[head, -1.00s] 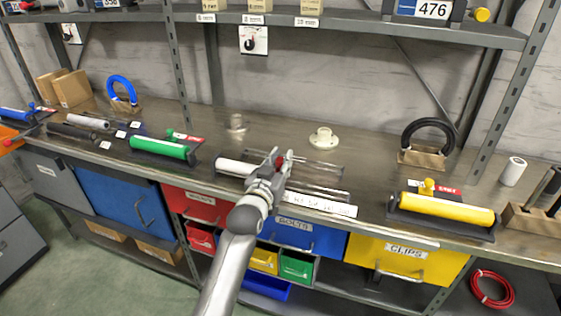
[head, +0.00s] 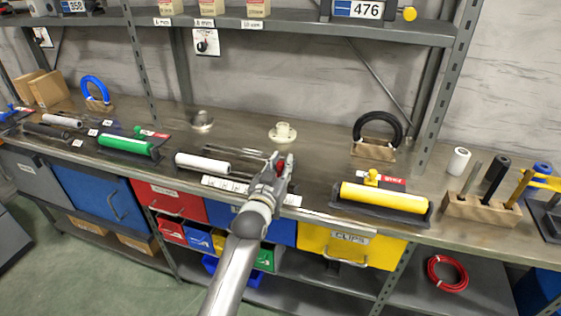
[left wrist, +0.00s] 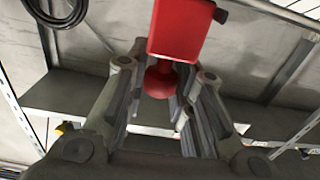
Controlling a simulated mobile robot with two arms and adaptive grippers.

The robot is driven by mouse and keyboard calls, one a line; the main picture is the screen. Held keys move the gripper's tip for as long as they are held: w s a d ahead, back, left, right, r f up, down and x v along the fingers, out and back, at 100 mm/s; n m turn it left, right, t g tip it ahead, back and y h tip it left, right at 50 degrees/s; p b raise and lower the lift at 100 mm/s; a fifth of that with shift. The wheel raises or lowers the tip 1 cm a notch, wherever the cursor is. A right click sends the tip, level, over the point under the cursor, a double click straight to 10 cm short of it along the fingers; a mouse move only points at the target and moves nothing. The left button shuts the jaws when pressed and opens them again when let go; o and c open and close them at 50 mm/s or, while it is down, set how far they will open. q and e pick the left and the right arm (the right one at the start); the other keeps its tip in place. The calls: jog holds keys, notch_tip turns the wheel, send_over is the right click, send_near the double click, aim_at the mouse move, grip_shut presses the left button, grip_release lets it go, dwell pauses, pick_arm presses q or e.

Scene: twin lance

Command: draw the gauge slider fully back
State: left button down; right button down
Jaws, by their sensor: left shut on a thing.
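The gauge lies on the bench, with a white cylinder (head: 203,163) at its left, thin metal rods (head: 237,152) and a white marked strip (head: 226,184) along its front. My left gripper (head: 277,169) is over the right part of the gauge, shut on the red slider's knob. Only a bit of red shows between its fingers in the head view. In the left wrist view, the red slider block (left wrist: 180,30) is above, with its round knob (left wrist: 160,82) between the fingers. My gripper and arm hide part of the gauge. My right gripper is not in view.
A green roller (head: 126,144) lies to the left and a yellow roller (head: 384,197) to the right. A white flanged piece (head: 282,133) stands behind the gauge. A black ring (head: 377,130) on a wooden stand is at the back right. A shelf (head: 290,27) overhangs the bench.

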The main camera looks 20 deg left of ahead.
pick_arm(q)
jog(key=shift+d, duration=0.25)
jog(key=c, duration=1.7)
grip_release()
jog(key=o, duration=0.5)
jog(key=shift+d, duration=0.2)
jog(key=shift+c, duration=0.2)
jog(key=shift+o, duration=0.2)
jog(key=shift+a, duration=0.1)
jog(key=s, duration=1.2)
jog(key=shift+a, duration=0.15)
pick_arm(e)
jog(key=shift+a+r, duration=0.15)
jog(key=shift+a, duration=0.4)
